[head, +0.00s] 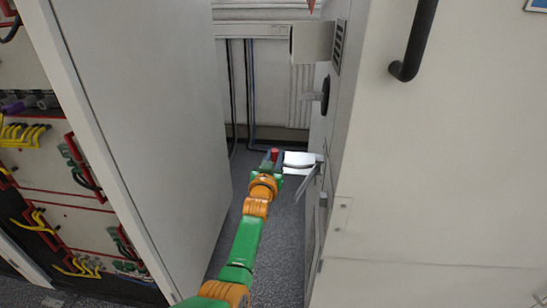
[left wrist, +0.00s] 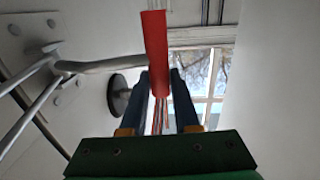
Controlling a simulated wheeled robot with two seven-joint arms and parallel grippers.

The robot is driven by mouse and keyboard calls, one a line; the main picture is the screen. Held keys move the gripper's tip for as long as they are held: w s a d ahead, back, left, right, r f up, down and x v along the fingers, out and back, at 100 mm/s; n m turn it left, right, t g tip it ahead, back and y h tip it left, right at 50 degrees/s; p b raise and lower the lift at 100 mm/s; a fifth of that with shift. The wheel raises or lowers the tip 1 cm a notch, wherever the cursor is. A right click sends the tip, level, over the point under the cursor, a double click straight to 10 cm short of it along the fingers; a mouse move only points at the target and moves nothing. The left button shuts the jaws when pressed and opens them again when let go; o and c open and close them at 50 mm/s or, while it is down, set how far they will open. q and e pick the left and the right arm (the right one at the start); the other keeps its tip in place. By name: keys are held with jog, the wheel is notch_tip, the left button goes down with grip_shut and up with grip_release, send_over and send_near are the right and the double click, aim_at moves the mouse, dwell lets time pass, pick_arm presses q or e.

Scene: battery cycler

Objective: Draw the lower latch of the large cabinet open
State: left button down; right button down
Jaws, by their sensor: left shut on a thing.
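The large cabinet (head: 440,170) is the pale grey body on the right in the head view. Its lower latch (head: 298,160) is a metal lever sticking out to the left from the cabinet side, with a red grip (head: 274,154) at its end. My left gripper (head: 272,161) is shut on the red grip. In the left wrist view the red grip (left wrist: 155,50) stands up between the dark fingers (left wrist: 172,95), and the metal lever (left wrist: 105,65) runs left to the cabinet's mounting plate. The fingers partly hide the grip's lower part. My right gripper is in neither view.
A large pale panel (head: 145,120) stands left of my arm, leaving a narrow gap with grey floor (head: 280,260). A black bar handle (head: 415,40) is on the cabinet front. Racks with yellow cables (head: 25,135) are far left.

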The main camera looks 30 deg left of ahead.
pick_arm(q)
jog(key=shift+d, duration=0.1)
jog(key=c, duration=0.8)
grip_release()
jog(key=shift+c, duration=0.2)
jog(key=shift+o, duration=0.9)
jog(key=shift+w+d, duration=0.15)
jog(key=shift+s, duration=0.3)
jog(key=p+v, duration=0.1)
jog(key=v, duration=0.5)
jog(key=shift+s+d, duration=0.2)
jog(key=shift+s, duration=0.05)
